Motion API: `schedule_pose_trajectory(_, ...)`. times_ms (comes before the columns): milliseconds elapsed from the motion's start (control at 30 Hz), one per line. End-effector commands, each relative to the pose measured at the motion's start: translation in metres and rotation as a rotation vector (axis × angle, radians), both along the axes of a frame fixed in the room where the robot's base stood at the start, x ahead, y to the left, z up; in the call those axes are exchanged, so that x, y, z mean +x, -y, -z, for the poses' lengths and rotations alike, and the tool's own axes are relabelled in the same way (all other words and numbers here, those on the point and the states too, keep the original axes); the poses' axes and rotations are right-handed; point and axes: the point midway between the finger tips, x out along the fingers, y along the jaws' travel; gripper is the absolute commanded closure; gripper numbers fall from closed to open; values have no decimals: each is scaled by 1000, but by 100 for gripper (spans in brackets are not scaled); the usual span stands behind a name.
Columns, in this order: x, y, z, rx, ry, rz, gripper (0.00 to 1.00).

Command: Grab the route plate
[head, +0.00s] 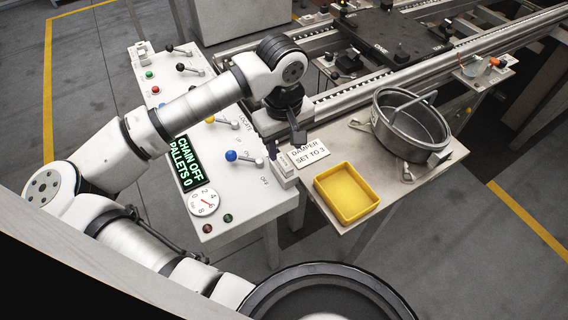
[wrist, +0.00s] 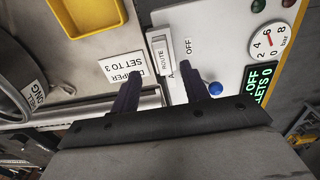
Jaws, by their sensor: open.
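The route plate (wrist: 163,58) is a small pale plate marked ROUTE. It stands in a narrow light holder between the control panel and the side table. In the head view the plate (head: 284,161) shows small, just left of the damper sign. My gripper (wrist: 161,70) is open, with its two dark fingers apart on either side of the plate's line in the wrist view. In the head view my gripper (head: 296,138) hangs just above and behind the plate. I see no contact, and the exact gap is hard to tell.
The control panel (head: 237,181) has levers, including a blue-knobbed one (head: 231,156) close to the gripper. A "DAMPER SET TO 3" sign (head: 309,153), a yellow tray (head: 347,193) and a round metal pan (head: 411,125) are on the side table. A conveyor rail (head: 350,97) runs behind.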

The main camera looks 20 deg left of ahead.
Motion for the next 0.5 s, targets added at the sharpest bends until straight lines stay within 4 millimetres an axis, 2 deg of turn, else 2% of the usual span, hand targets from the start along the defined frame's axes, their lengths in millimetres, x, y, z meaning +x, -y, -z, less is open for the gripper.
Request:
schedule_pose_trajectory(133,-3,1,11,-3,-2,0,55)
schedule_pose_trajectory(400,-5,0,47,-3,0,-2,55)
schedule_pose_trajectory(500,-4,0,52,0,2,-1,55)
